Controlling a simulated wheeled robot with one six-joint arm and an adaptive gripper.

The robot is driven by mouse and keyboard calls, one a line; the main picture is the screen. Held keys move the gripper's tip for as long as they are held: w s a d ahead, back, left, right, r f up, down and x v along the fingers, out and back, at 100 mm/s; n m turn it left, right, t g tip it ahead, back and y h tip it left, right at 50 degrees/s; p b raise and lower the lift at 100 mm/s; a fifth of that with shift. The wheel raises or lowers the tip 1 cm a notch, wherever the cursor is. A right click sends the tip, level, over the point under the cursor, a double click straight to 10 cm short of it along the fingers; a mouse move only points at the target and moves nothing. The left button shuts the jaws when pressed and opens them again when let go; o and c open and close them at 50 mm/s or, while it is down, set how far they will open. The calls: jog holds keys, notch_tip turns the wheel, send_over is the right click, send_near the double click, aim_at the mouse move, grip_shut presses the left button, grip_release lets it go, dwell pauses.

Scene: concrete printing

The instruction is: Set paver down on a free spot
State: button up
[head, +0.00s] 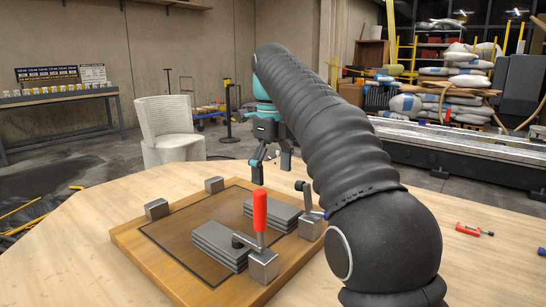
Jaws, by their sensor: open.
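Two grey paver stacks lie on a wooden board (130,240) with a dark inset panel. The nearer stack (220,245) is at the middle of the board. The farther stack (273,212) is to its right and partly behind the red-handled clamp. I cannot tell which piece is the paver of the task. My gripper (270,165) hangs above the far edge of the board, behind the farther stack as seen here. It is open and nothing shows between its fingers. My arm hides part of the area to its right.
A clamp with a red handle (260,211) stands at the board's front right. Another metal clamp (311,218) is at the right corner. Small metal blocks (157,209) sit at the left and far edges. A red tool (474,230) lies right on the table. The table's left side is clear.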

jog(key=shift+r, duration=1.5)
